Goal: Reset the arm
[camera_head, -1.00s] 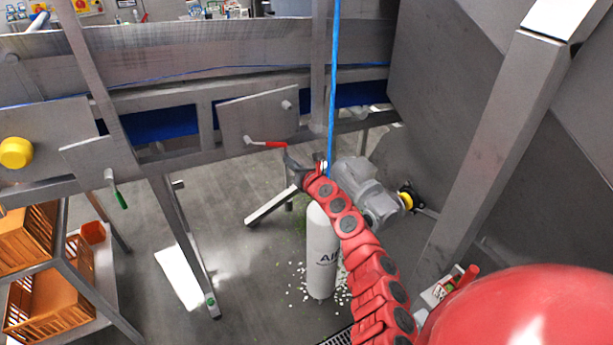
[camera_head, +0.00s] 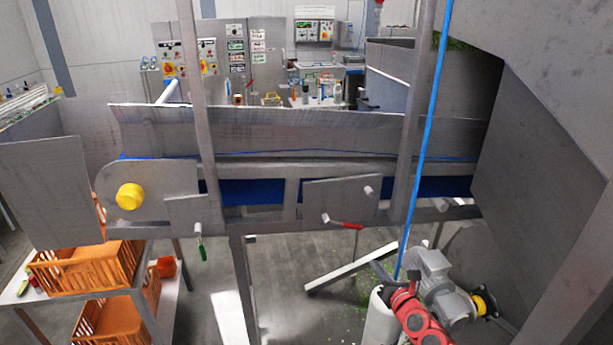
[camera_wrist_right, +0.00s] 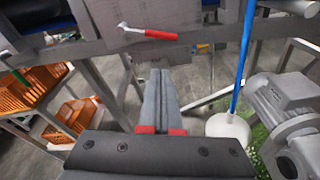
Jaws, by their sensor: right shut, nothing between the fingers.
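My right arm (camera_head: 421,325) is red and segmented and enters from the bottom edge in the head view. Its dark right gripper (camera_head: 381,275) hangs in the air in front of the conveyor frame, over the top of a white cylinder (camera_head: 379,324). In the right wrist view the two grey fingers (camera_wrist_right: 161,80) lie together, shut and empty. A red-handled lever (camera_head: 346,225) on the frame's plate is beyond the fingers; its red handle also shows in the right wrist view (camera_wrist_right: 152,34). The fingers look apart from it. My left gripper is not in view.
A grey motor (camera_head: 437,285) stands right of the gripper. The conveyor frame (camera_head: 270,225) crosses ahead. Orange crates (camera_head: 88,268) sit on a rack at lower left. A large metal panel (camera_head: 535,150) bounds the right.

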